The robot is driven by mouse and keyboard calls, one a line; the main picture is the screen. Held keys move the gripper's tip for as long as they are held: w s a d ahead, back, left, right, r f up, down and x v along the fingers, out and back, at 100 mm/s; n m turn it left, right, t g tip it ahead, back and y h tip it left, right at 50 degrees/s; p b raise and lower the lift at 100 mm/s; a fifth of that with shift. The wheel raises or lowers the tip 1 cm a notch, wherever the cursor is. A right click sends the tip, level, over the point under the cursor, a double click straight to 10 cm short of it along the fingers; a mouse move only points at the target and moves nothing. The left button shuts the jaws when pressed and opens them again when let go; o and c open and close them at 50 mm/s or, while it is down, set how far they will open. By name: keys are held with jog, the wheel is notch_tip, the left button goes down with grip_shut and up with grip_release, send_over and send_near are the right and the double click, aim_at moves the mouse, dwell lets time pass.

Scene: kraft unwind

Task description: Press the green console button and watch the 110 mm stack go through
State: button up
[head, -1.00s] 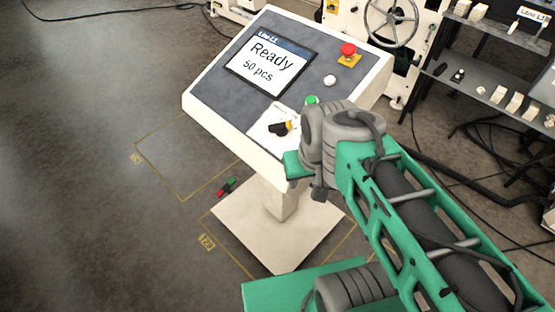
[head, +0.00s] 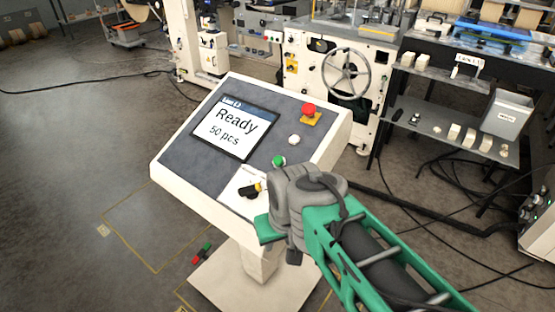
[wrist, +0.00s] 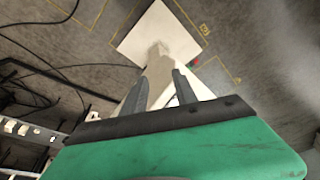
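The green button (head: 279,160) sits on the right side of the tilted console panel (head: 190,150), just beyond my arm's end and clear of it. The console screen (head: 237,127) reads "Ready" and "50 pcs". My gripper (wrist: 159,78) shows in the wrist view with its two dark fingers apart and nothing between them; it points down toward the console's white pedestal and base plate (wrist: 150,30). I cannot pick out the 110 mm stack.
A machine with a handwheel (head: 346,73) stands behind. Shelves (head: 450,125) are at right. Cables cross the floor; open floor lies left.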

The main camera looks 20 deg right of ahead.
grip_shut()
dwell(1.4)
